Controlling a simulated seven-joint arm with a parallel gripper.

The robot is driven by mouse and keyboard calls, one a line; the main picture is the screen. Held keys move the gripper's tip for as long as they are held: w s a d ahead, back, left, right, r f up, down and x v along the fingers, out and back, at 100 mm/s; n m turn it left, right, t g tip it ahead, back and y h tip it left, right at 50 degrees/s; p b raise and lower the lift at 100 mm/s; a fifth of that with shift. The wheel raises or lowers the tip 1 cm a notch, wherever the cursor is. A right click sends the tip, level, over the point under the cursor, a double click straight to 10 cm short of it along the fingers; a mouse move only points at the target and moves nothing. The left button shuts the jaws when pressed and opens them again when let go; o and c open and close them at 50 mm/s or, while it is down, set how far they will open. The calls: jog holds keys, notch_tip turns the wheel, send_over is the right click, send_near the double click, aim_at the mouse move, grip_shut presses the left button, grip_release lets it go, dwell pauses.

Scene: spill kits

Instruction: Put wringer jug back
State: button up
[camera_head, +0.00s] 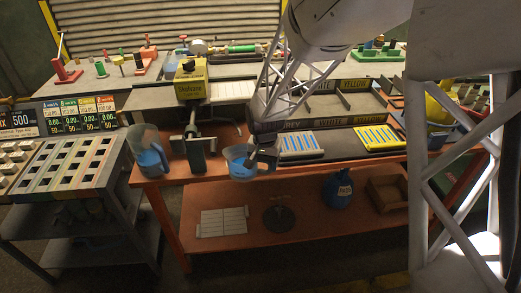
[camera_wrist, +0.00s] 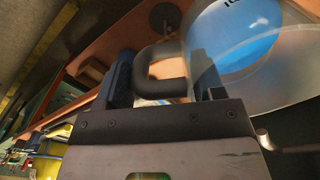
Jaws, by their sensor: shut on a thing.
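A clear jug with blue contents (camera_head: 239,165) is at the front edge of the orange bench, right of the grey wringer press (camera_head: 194,150). My gripper (camera_head: 263,158) is shut on this jug's dark handle, at its right side. In the wrist view my gripper (camera_wrist: 165,88) has one finger each side of the handle (camera_wrist: 163,58), and the clear jug wall (camera_wrist: 293,85) fills the upper right. I cannot tell whether the jug's base touches the bench. A second clear jug with blue contents (camera_head: 147,152) stands at the bench's left corner, left of the press.
Two trays with blue-and-white stripes, one white (camera_head: 301,146) and one yellow (camera_head: 379,138), lie right of my gripper. A yellow box (camera_head: 190,82) stands behind the press. The lower shelf (camera_head: 330,222) holds a blue bag (camera_head: 338,190) and a wooden box (camera_head: 386,194).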

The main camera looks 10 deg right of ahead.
jog(key=shift+w, duration=1.65)
jog(key=shift+w, duration=1.9)
jog(key=shift+w+f, duration=0.1)
jog(key=shift+f, duration=0.7)
jog(key=shift+f, duration=0.15)
jog(key=o, duration=1.4)
jog(key=shift+c, duration=0.2)
